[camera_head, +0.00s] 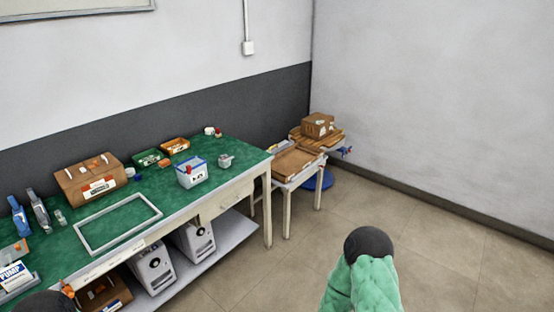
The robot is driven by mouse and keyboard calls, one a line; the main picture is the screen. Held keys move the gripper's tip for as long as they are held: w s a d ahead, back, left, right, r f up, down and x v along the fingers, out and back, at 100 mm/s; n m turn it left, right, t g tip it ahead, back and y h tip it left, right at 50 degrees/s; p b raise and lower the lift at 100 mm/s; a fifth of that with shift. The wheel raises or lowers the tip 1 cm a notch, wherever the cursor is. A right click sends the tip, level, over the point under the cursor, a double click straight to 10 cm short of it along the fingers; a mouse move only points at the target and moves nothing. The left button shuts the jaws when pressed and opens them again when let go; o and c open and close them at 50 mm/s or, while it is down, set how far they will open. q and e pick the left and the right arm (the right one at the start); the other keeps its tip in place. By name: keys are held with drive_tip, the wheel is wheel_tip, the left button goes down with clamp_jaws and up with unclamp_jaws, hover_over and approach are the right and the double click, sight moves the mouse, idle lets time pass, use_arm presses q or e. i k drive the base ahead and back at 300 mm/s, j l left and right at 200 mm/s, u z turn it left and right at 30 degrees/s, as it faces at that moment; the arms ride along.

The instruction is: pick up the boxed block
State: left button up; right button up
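I cannot tell for sure which thing is the boxed block. A small brown box (317,125) sits on top of flat brown boards on the far stand by the wall corner. A larger brown box (91,181) with a white and red label stands on the green workbench at the left. A white bin with a blue rim (192,172) stands near the bench's right part, with something red in it. Neither of my grippers shows in this view.
The green-topped workbench (183,201) also holds an empty grey frame (118,223), small green and orange trays (175,146) and a metal cup (225,161). White units (152,269) stand on its lower shelf. The tiled floor (440,255) at the right is clear.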

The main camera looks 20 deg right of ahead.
sight(224, 160)
drive_tip(key=z, duration=0.1)
drive_tip(key=i+l, duration=0.15)
drive_tip(key=i, duration=0.25)
drive_tip(key=i+l, duration=0.15)
drive_tip(key=i, duration=0.25)
drive_tip(key=i+l, duration=0.15)
drive_tip(key=i, duration=0.25)
